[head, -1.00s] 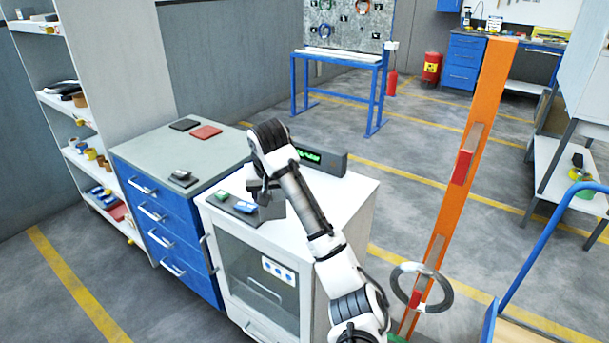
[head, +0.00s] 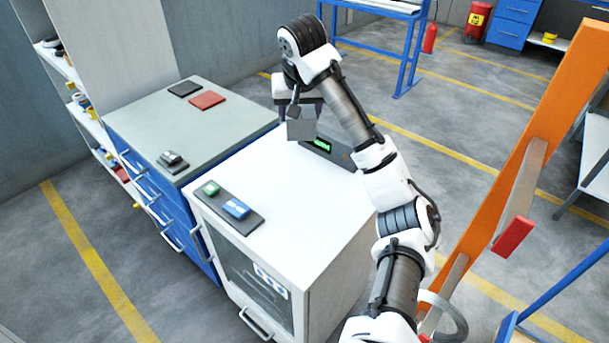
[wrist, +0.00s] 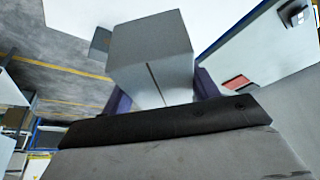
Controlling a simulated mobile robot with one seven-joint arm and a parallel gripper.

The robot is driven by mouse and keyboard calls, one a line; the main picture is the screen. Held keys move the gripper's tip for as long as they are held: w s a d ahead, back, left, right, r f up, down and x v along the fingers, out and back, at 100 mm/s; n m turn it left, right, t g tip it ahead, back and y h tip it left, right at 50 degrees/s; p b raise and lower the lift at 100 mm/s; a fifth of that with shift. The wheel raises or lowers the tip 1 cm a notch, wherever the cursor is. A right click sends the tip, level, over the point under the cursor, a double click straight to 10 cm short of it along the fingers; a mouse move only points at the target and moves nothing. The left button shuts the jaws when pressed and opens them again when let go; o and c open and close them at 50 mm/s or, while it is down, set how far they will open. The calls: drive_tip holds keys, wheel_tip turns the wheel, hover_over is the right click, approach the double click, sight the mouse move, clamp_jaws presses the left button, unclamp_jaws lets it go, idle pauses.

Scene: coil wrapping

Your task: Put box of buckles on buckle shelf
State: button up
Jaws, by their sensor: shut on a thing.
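A plain grey box (head: 302,126) is held in my gripper (head: 300,107), above the back of the white cabinet top. I take it to be the box of buckles; its contents are not visible. In the wrist view the grey box (wrist: 150,50) fills the space between the two dark purple fingers, which are shut on its sides. White shelving (head: 82,105) stands at the far left with several small items on its boards. I cannot tell whether one of these is the buckle shelf.
The white cabinet (head: 290,190) carries a dark tray (head: 228,208) with a green and a blue item, and a display unit (head: 325,150). A blue drawer cabinet (head: 190,130) adjoins it, with a red pad (head: 206,101). An orange post (head: 545,140) stands at right.

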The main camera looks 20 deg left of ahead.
drive_tip(key=shift+s+f+p, duration=0.1)
drive_tip(key=shift+f+p, duration=0.2)
drive_tip(key=shift+f, duration=9.4)
drive_tip(key=shift+f, duration=0.1)
drive_tip(key=o, duration=1.3)
drive_tip(key=v, duration=1.2)
